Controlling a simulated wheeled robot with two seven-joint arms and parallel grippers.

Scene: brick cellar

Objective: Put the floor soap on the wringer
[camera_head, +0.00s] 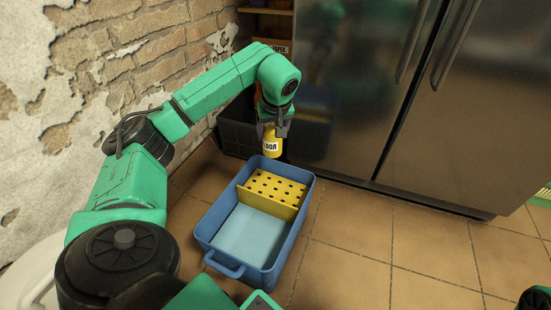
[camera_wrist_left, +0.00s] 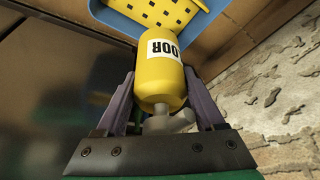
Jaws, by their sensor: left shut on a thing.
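The floor soap is a yellow bottle (camera_head: 271,143) with a white label. My left gripper (camera_head: 273,124) is shut on it near its top and holds it upright in the head view. In the left wrist view the bottle (camera_wrist_left: 162,75) sits between the two fingers of the gripper (camera_wrist_left: 160,105). The wringer is a yellow perforated plate (camera_head: 273,187) at the far end of a blue bucket (camera_head: 207,228). The bottle is in the air over the far rim side of the bucket, apart from the plate. The wringer (camera_wrist_left: 165,12) also shows at the top of the left wrist view. My right gripper is not clearly seen.
A dark crate (camera_head: 235,136) stands behind the bucket by the brick wall (camera_head: 150,45). A steel fridge (camera_head: 350,90) stands at the back right. The tiled floor (camera_head: 375,245) right of the bucket is clear.

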